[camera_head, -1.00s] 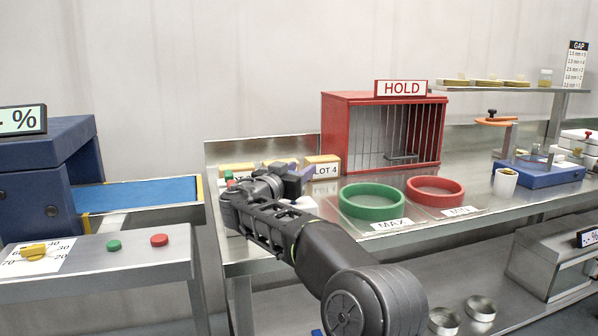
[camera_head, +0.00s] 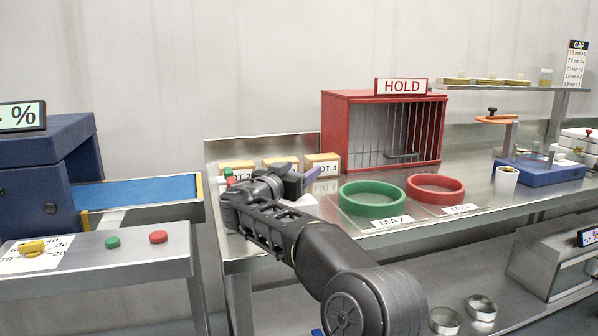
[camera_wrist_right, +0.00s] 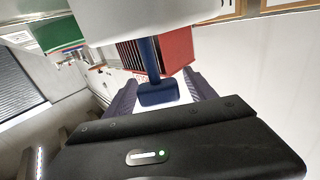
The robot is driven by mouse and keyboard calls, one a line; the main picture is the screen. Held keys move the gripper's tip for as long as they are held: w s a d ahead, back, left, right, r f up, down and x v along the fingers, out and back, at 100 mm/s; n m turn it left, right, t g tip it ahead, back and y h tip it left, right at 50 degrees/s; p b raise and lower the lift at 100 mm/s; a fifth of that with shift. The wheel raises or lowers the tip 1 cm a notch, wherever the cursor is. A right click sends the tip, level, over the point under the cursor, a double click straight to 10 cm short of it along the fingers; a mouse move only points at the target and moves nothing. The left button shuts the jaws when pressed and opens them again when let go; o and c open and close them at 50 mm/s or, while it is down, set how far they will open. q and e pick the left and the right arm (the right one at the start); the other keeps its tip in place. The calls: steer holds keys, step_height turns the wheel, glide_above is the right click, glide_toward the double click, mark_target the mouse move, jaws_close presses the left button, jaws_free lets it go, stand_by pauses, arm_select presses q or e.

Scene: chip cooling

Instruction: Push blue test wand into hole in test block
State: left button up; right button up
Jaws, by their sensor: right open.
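The blue test wand (camera_wrist_right: 151,62) shows in the right wrist view, with a thin shaft and a wider dark blue end. Its shaft meets a white block (camera_wrist_right: 140,18), likely the test block; how deep it sits I cannot tell. The white block also shows in the head view (camera_head: 304,203), partly behind my arm. My right gripper (camera_head: 302,181) is beside it, over the bench's left end. In the wrist view its open fingers (camera_wrist_right: 160,84) stand on either side of the wand's wide end, with gaps visible. My left gripper is out of view.
Yellow lot boxes (camera_head: 322,160) stand behind the gripper. A green ring (camera_head: 372,211) and a red ring (camera_head: 436,202) lie to its right, before the red HOLD cage (camera_head: 334,140). A blue machine (camera_head: 45,185) stands left, across a gap.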

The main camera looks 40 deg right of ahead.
steer(key=v, duration=0.7)
steer(key=shift+s+a+b, duration=0.2)
steer(key=shift+a+b, duration=0.15)
steer(key=shift+b, duration=0.1)
stand_by(0.5)
